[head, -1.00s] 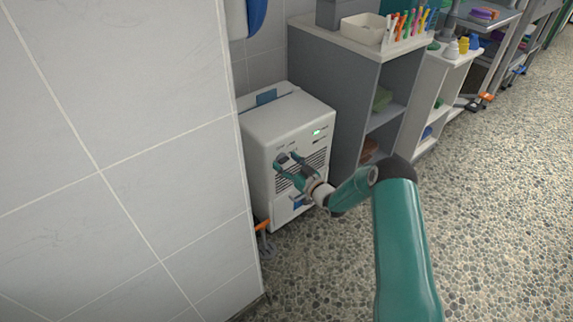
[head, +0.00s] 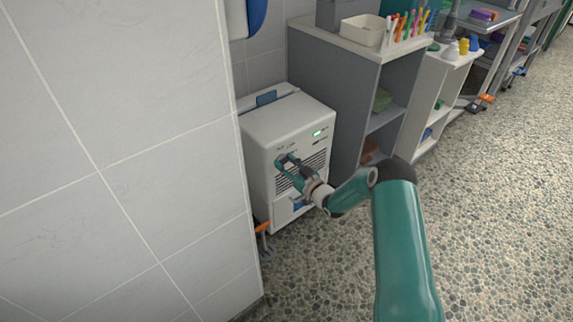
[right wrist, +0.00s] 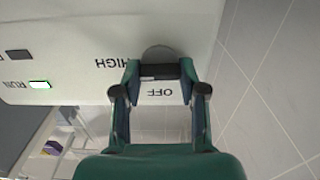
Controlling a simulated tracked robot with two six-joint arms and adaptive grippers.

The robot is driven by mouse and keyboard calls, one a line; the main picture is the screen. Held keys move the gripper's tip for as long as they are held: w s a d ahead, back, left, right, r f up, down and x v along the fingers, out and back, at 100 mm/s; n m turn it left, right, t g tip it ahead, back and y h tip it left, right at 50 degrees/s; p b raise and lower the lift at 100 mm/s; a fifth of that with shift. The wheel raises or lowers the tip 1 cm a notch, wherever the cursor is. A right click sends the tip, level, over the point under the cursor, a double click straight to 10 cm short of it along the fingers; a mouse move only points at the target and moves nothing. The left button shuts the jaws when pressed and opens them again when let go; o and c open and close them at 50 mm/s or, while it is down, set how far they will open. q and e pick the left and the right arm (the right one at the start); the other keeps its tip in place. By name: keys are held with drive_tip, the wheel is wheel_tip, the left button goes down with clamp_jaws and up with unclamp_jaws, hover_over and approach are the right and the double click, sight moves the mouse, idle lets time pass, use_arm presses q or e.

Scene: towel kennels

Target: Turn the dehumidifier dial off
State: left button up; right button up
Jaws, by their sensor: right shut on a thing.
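The dehumidifier (head: 284,122) is a white box against the tiled wall, with a louvred grille on its front. Its dial (right wrist: 158,53) is a grey disc with a dark bar across it, seen in the right wrist view. My right gripper (head: 284,159) is at the upper left of the front face. In the right wrist view my right gripper (right wrist: 160,72) is shut on the dial, its fingertips at both ends of the bar. The upside-down words HIGH and OFF show beside the dial. The dial's pointer is not clear. My left gripper is out of view.
A green lamp (right wrist: 40,85) marked RUN is lit on the panel. A tiled wall (head: 120,150) stands close on the left. A grey shelf unit (head: 340,100) stands right of the dehumidifier. An orange-handled item (head: 262,227) is by its base. The pebbled floor (head: 490,220) is open at right.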

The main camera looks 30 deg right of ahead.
drive_tip(key=n+b, duration=0.3)
drive_tip(key=n, duration=0.1)
drive_tip(key=n+b, duration=0.3)
drive_tip(key=n, duration=0.1)
drive_tip(key=n+b, duration=0.3)
drive_tip(key=n, duration=0.1)
drive_tip(key=shift+a+f+b, duration=0.2)
drive_tip(key=shift+a+b, duration=0.1)
drive_tip(key=shift+b, duration=0.1)
drive_tip(key=n, duration=0.5)
drive_tip(key=shift+a+f+n, duration=0.15)
drive_tip(key=shift+n, duration=0.25)
drive_tip(key=o, duration=1.1)
drive_tip(key=shift+o, duration=0.2)
